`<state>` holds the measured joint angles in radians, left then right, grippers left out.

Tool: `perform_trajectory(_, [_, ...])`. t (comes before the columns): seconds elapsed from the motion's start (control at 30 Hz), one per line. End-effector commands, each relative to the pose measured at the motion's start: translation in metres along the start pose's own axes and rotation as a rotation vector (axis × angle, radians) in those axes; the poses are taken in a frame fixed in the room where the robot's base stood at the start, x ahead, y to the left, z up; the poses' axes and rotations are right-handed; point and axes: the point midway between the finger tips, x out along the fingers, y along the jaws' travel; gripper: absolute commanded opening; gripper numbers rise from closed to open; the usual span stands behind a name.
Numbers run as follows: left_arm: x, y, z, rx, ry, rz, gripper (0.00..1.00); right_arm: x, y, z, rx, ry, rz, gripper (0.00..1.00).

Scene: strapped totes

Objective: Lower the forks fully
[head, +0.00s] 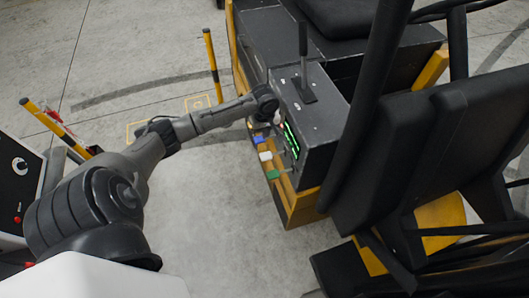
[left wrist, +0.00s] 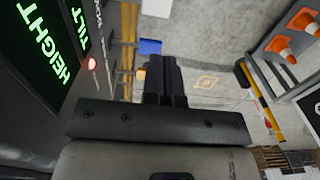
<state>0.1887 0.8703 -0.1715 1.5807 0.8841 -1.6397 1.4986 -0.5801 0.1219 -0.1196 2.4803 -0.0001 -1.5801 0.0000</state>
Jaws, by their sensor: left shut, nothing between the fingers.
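A forklift console (head: 318,120) shows in the head view, with a green-lit display (head: 291,140) on its side. Below the display are levers with a blue knob (head: 258,138), a white knob (head: 265,156) and a green knob (head: 273,174). My left gripper (left wrist: 165,62) is shut and empty beside these levers. In the left wrist view, its fingers are close to the blue knob (left wrist: 150,46), but I cannot tell whether they touch it. The display there reads HEIGHT (left wrist: 52,65) and TILT; no value is legible. The forks and my right gripper are not in view.
A tall black lever (head: 304,60) stands on top of the console. The black seat (head: 430,140) is to its right. Yellow-black posts (head: 213,65) stand on the floor. Orange cones (left wrist: 283,47) on a shelf show in the left wrist view.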

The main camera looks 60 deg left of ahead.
Motion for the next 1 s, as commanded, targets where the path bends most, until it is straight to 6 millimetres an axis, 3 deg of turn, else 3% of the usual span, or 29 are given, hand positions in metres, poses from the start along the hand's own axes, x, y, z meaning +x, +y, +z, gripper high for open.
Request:
perform_trajectory(0.27, [0.017,0.0,0.0,-0.001,-0.002,-0.002,0.0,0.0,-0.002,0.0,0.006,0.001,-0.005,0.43])
perform_trajectory(0.7, [0.097,0.0,0.0,0.0,-0.001,-0.001,0.0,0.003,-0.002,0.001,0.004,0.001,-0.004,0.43])
perform_trajectory(1.0, [0.131,0.0,0.0,0.0,0.0,-0.001,0.0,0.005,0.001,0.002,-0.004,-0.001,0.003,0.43])
